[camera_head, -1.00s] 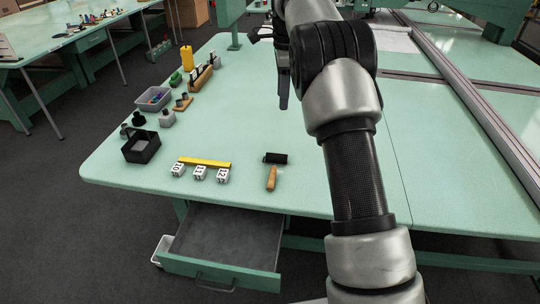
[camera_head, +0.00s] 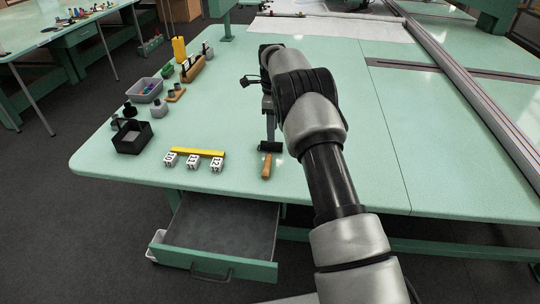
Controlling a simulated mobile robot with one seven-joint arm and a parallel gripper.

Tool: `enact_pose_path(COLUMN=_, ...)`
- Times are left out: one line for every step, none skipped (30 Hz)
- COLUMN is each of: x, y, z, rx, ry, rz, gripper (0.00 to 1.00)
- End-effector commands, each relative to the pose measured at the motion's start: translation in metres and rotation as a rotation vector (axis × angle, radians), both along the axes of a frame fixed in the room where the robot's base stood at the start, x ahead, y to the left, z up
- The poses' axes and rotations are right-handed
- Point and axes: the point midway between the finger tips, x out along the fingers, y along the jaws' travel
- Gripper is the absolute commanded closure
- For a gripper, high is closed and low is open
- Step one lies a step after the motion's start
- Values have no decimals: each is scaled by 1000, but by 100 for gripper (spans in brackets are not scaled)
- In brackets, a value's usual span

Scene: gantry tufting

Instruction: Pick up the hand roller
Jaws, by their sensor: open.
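The hand roller lies on the green table near its front edge. Its wooden handle (camera_head: 267,166) points toward the front, and its black roller head (camera_head: 270,147) is at the back end. My gripper (camera_head: 269,138) points down from above, just behind and over the roller head. It is small in this view and partly merges with the dark roller head. I cannot tell whether the fingertips touch it. No part of the roller is seen lifted from the table.
Left of the roller are several white numbered blocks (camera_head: 192,162) and a yellow bar (camera_head: 197,153). A black box (camera_head: 132,138), a grey bin (camera_head: 145,90) and a wooden rack (camera_head: 197,66) stand farther left. An open drawer (camera_head: 215,240) juts out below the front edge.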

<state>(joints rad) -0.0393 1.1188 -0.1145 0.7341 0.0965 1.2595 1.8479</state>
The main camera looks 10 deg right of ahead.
Motion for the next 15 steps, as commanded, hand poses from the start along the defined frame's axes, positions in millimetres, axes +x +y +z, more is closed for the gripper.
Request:
enact_pose_path(x=0, y=0, z=-2, rx=0, ry=0, rz=0, gripper=55)
enact_pose_path(x=0, y=0, z=-3, rx=0, ry=0, rz=0, gripper=55)
enact_pose_path(x=0, y=0, z=-5, rx=0, ry=0, rz=0, gripper=55)
enact_pose_path(x=1, y=0, z=-7, rx=0, ry=0, rz=0, gripper=55)
enact_pose_path(x=1, y=0, z=-9, rx=0, ry=1, rz=0, gripper=55)
enact_pose_path(x=1, y=1, z=-14, rx=0, ry=1, rz=0, gripper=55)
enact_pose_path(x=2, y=1, z=-17, rx=1, ry=2, rz=0, gripper=55)
enact_pose_path(x=2, y=1, z=-22, rx=1, ry=2, rz=0, gripper=55)
enact_pose_path(x=3, y=2, z=-28, rx=1, ry=3, rz=0, gripper=55)
enact_pose_path(x=3, y=2, z=-33, rx=1, ry=4, rz=-1, gripper=55)
enact_pose_path(x=4, y=2, z=-38, rx=2, ry=3, rz=-1, gripper=55)
enact_pose_path(x=4, y=2, z=-44, rx=2, ry=2, rz=-1, gripper=55)
enact_pose_path(x=4, y=2, z=-48, rx=2, ry=3, rz=-1, gripper=55)
enact_pose_path(x=4, y=2, z=-51, rx=2, ry=3, rz=-1, gripper=55)
enact_pose_path(x=5, y=2, z=-54, rx=2, ry=2, rz=-1, gripper=55)
